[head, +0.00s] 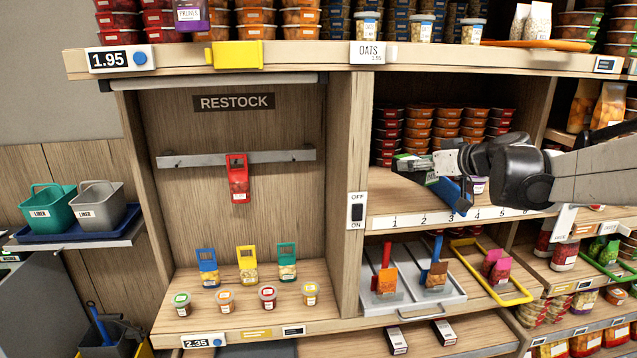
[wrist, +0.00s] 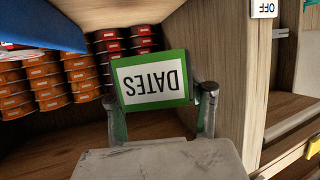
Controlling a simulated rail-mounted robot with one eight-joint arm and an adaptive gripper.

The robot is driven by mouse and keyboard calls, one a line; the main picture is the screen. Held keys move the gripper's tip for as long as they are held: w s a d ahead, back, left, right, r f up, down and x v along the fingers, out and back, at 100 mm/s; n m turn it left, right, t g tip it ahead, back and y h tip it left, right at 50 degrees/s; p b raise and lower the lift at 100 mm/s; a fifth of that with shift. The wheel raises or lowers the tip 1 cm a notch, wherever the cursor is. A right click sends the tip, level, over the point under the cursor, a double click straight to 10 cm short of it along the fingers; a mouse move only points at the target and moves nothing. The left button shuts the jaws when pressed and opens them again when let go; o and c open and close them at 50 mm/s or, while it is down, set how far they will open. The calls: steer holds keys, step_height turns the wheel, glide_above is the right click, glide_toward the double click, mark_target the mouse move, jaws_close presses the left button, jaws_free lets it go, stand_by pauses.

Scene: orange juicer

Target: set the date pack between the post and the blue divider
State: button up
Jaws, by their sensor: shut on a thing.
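The date pack is green with a white DATES label, which reads upside down in the wrist view (wrist: 152,80). In the head view only a small part of the pack (head: 404,160) shows. My gripper (head: 428,165) is shut on it; both fingers also show at the pack's sides in the wrist view (wrist: 163,115). The wooden post (head: 350,130) stands left of the pack in the head view and right of it in the wrist view (wrist: 232,85). The blue divider (head: 447,190) is partly hidden by my gripper and shows at upper left in the wrist view (wrist: 40,25). I cannot tell whether the pack touches the shelf.
Stacked red tubs (head: 387,135) and orange tubs (head: 418,130) stand at the back of the bay. A numbered strip (head: 400,221) runs along the shelf's front edge. An OFF/ON switch (head: 357,212) is on the post. The shelf floor (head: 385,203) near the post is bare.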

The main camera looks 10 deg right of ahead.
glide_above(396, 196)
step_height(396, 196, down, 5)
steer(key=shift+d+f+p, duration=0.1)
steer(key=shift+p, duration=0.2)
steer(key=shift+f, duration=2)
steer(key=shift+f, duration=0.1)
steer(key=o, duration=1.2)
